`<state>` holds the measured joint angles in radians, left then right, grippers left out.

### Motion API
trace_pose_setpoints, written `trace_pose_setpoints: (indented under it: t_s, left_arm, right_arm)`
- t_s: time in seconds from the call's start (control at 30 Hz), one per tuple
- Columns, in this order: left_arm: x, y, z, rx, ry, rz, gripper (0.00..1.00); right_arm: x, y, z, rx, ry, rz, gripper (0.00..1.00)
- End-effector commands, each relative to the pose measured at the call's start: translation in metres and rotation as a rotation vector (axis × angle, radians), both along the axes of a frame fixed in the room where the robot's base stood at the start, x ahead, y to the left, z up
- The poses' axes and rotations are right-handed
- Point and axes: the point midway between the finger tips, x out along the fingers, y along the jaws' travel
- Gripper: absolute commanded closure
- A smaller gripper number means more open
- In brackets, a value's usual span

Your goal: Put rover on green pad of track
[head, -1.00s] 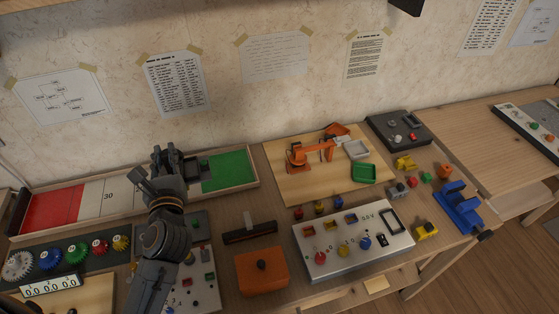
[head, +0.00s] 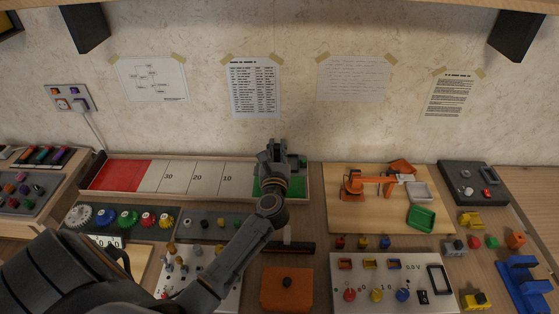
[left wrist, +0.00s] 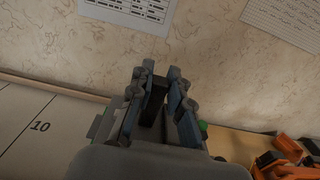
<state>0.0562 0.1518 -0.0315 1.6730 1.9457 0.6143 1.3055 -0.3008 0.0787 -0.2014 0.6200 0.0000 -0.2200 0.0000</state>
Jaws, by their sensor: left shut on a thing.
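The track (head: 185,178) is a long shallow tray against the wall, with a red end at left, white numbered sections in the middle and a green pad (head: 297,190) at its right end. My left gripper (head: 281,150) is over the green pad in the head view and hides much of it. It is shut on a dark block-like thing, likely the rover, which shows between the fingers in the left wrist view (left wrist: 154,102). I cannot tell whether the rover touches the pad. My right gripper is not in view.
An orange robot-arm model (head: 368,183) stands on a wooden board right of the track. An orange box (head: 287,288), a grey control panel (head: 378,290) and several coloured gears (head: 128,219) lie nearer. The wall is close behind the track.

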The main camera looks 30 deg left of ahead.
Motion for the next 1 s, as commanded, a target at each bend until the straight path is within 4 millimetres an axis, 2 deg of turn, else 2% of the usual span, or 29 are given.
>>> trace_pose_setpoints:
  t_s: [0.2, 0.4, 0.8, 0.83, 0.9, 0.93, 1.0]
  left_arm:
    - [0.013, 0.0, -0.016, 0.002, -0.001, -0.001, 1.0]
    - [0.012, 0.0, -0.041, 0.004, 0.0, -0.002, 1.0]
    - [0.012, 0.0, -0.047, 0.0, -0.002, -0.001, 1.0]
    - [0.011, 0.0, -0.048, 0.0, 0.0, -0.001, 0.81]
    - [0.011, 0.0, -0.047, 0.0, 0.0, -0.001, 0.66]
    - [0.011, 0.0, -0.047, 0.0, 0.0, -0.001, 0.6]
    - [0.011, 0.0, -0.047, 0.0, 0.0, -0.001, 0.6]
  right_arm:
    - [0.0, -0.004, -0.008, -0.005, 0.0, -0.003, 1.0]
    - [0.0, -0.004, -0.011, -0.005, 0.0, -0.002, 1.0]
    - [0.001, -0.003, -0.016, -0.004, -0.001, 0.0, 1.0]
    - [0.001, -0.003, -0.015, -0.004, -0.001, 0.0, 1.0]
    - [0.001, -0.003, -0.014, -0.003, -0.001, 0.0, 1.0]
    - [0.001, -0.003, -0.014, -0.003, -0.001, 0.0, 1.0]
    - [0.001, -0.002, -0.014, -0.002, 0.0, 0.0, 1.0]
